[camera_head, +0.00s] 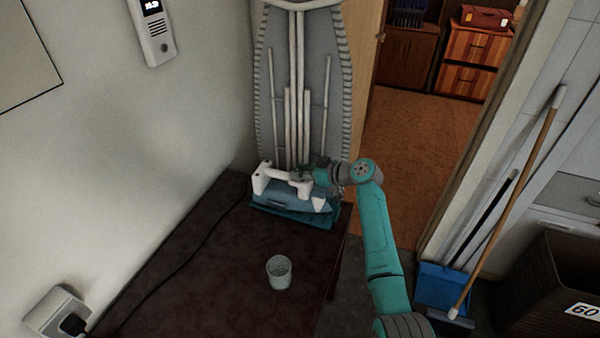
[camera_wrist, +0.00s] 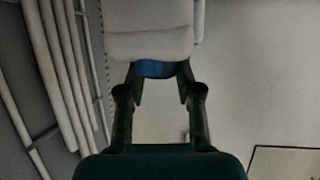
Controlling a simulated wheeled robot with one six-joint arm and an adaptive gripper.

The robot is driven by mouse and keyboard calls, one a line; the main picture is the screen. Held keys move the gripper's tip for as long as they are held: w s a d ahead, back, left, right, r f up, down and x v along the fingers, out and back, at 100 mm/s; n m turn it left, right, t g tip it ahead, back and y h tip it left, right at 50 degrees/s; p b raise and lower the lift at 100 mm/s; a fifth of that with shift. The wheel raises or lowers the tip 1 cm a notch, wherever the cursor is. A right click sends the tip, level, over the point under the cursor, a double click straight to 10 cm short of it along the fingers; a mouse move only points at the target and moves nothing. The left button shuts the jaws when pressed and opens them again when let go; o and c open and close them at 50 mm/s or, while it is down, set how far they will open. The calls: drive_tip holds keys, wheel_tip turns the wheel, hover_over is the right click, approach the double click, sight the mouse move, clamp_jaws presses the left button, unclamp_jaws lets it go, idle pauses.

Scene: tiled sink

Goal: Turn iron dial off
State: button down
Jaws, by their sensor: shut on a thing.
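The iron (camera_head: 272,178) has a white handle and a blue lower part, and rests at the far end of the dark table top (camera_head: 205,285). In the wrist view its white body (camera_wrist: 150,32) fills the top middle. A blue dial (camera_wrist: 156,68) sits just below that white part. My gripper (camera_head: 306,177) reaches the iron from the right. In the wrist view my gripper (camera_wrist: 160,80) has its two fingertips on either side of the dial, shut on it. The dial is hidden in the head view, and its setting cannot be read.
A glass (camera_head: 279,272) stands on the table in front of the iron. An ironing board (camera_head: 300,80) leans upright behind it. A dark cord runs along the left side to a wall socket (camera_head: 58,312). A broom (camera_head: 515,190) and a dark bin (camera_head: 545,285) stand at the right.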

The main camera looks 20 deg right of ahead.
drive_tip(key=n+g+y, duration=0.1)
drive_tip(key=n, duration=0.1)
drive_tip(key=n+g+y, duration=0.1)
drive_tip(key=g, duration=0.1)
drive_tip(key=shift+w+d+n+g+y, duration=0.2)
drive_tip(key=shift+n+g+y, duration=0.1)
drive_tip(key=shift+n+y, duration=0.1)
drive_tip(key=shift+n+g+y, duration=0.3)
drive_tip(key=shift+n+g, duration=0.5)
drive_tip(key=shift+g, duration=0.1)
drive_tip(key=shift+f+n+g, duration=0.1)
drive_tip(key=shift+n+g, duration=0.5)
drive_tip(key=shift+g, duration=0.1)
drive_tip(key=c, duration=0.7)
unclamp_jaws()
drive_tip(key=shift+w, duration=0.1)
drive_tip(key=shift+c, duration=0.2)
drive_tip(key=v, duration=1.2)
drive_tip(key=shift+f, duration=0.15)
